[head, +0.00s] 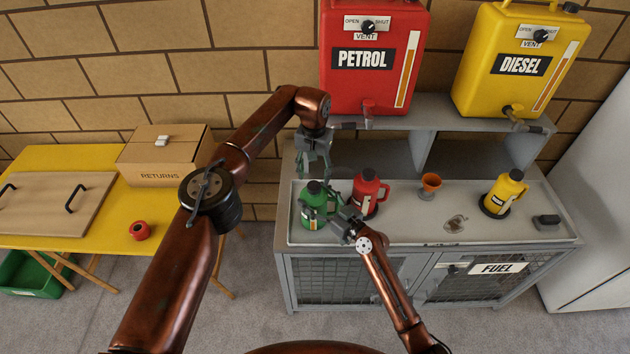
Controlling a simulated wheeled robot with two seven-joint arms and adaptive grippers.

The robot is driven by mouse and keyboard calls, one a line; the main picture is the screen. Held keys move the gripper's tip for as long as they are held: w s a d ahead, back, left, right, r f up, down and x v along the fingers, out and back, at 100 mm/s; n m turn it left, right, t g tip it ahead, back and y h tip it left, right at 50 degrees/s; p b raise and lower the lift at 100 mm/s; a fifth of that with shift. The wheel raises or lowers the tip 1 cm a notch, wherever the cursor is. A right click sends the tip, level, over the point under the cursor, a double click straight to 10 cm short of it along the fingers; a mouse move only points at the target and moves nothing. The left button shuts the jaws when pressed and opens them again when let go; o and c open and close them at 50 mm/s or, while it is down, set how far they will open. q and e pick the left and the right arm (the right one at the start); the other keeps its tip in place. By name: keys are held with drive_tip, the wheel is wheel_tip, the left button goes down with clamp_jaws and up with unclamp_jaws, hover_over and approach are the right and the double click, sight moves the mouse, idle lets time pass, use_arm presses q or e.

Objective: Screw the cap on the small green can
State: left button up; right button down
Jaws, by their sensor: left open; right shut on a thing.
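The small green can (312,213) stands upright near the left end of the grey tray bench (400,232). A black cap (314,187) sits on top of it; whether it is tight I cannot tell. My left gripper (314,172) points down just above the cap, open, with nothing visible between its fingers. My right gripper (340,217) reaches in from the right and is shut on the green can at its right side. Its fingers hide part of the can, so the exact grip is unclear.
A red can (369,191) stands close right of the green one. The petrol tank (372,85) and diesel tank (510,80) stand on a shelf behind, taps overhanging.

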use_arm(q)
drive_tip(key=shift+r, duration=0.25)
use_arm(e)
drive_tip(key=shift+s+f, duration=0.1)
drive_tip(key=shift+f, duration=0.25)
use_arm(q)
drive_tip(key=shift+o, duration=0.7)
drive_tip(key=o, duration=0.4)
drive_tip(key=shift+o, duration=0.2)
drive_tip(key=shift+r, duration=0.1)
